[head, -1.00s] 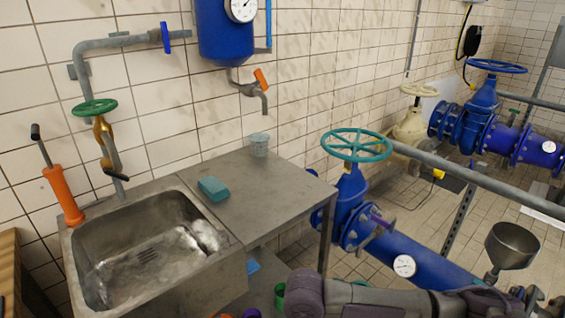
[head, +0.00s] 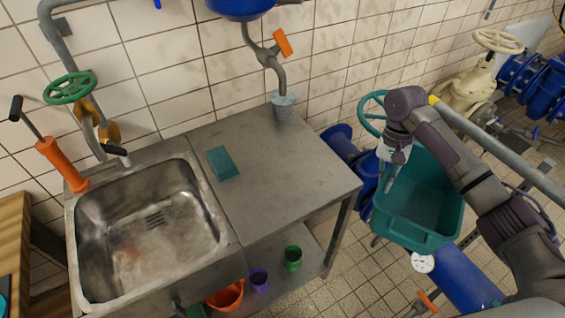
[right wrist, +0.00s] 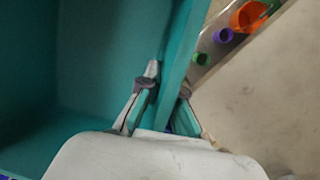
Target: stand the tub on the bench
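The tub (head: 425,205) is a deep teal rectangular bin, held in the air to the right of the bench and tilted, so its inside faces the head camera. My right gripper (head: 393,158) is shut on its wall near the rim. In the right wrist view, one finger of the gripper (right wrist: 165,105) is inside the tub (right wrist: 95,60) and the other outside, with the wall between them. The bench (head: 290,165) is a grey steel top right of the sink, with open surface in its middle and front. My left gripper is not in view.
A teal sponge (head: 222,163) lies on the bench's left part, and a small grey bucket (head: 284,107) stands at its back. The sink (head: 150,235) adjoins on the left. Below are orange (head: 226,296), purple (head: 259,280) and green (head: 292,258) containers. Blue piping (head: 465,280) runs right.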

